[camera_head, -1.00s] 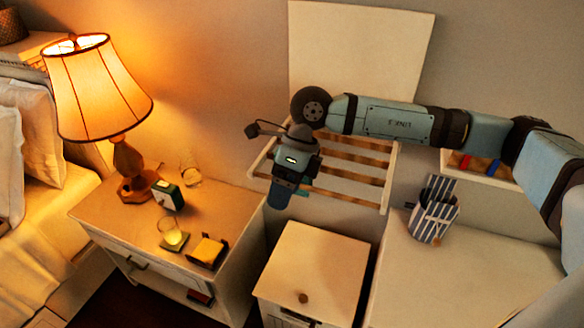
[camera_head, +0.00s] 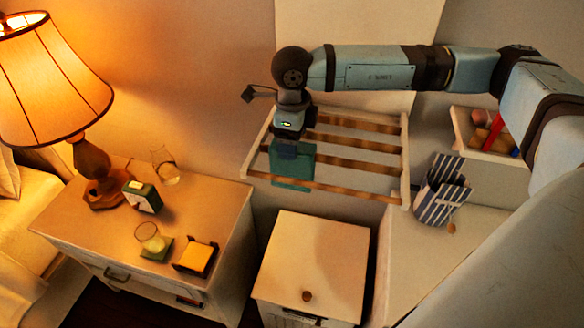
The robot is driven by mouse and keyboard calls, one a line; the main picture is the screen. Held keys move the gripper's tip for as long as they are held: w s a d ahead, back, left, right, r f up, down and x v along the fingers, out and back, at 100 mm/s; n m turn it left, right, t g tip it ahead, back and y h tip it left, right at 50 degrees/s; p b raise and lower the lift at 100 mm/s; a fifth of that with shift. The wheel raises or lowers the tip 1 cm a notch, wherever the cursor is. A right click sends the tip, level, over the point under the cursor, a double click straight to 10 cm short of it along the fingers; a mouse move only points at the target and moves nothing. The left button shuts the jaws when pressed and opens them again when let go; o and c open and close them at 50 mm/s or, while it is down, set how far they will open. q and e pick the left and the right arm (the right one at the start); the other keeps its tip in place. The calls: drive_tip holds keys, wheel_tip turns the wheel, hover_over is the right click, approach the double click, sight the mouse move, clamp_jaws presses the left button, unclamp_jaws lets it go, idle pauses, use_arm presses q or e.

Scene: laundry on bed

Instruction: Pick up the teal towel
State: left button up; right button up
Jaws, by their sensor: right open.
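The teal towel (camera_head: 292,172) hangs on the left part of a wall rack with wooden bars, at the upper middle of the head view. My right gripper (camera_head: 287,153) points down at the towel's upper part and hides some of it. The right gripper is open. Its fingertips are small and dark against the towel, so I cannot tell whether they touch it. My left gripper is not in view.
The wall rack (camera_head: 404,160) has a white frame. Below it stands a white cabinet (camera_head: 315,255) with a round knob. On the left, a nightstand (camera_head: 85,225) carries a lit lamp (camera_head: 50,85), glasses and small boxes. A striped holder (camera_head: 440,192) stands on the right surface.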

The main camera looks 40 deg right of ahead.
sight(293, 168)
drive_tip(key=shift+s+f, duration=0.1)
drive_tip(key=shift+s, duration=0.05)
drive_tip(key=shift+s+a+f, duration=0.1)
drive_tip(key=shift+s+f, duration=0.05)
drive_tip(key=shift+f, duration=0.15)
wheel_tip(293, 168, down, 4)
drive_tip(key=shift+a+f+b, duration=0.15)
drive_tip(key=shift+f+b, duration=0.1)
drive_tip(key=shift+b, duration=0.5)
drive_tip(key=shift+r, duration=0.1)
drive_tip(key=c, duration=1)
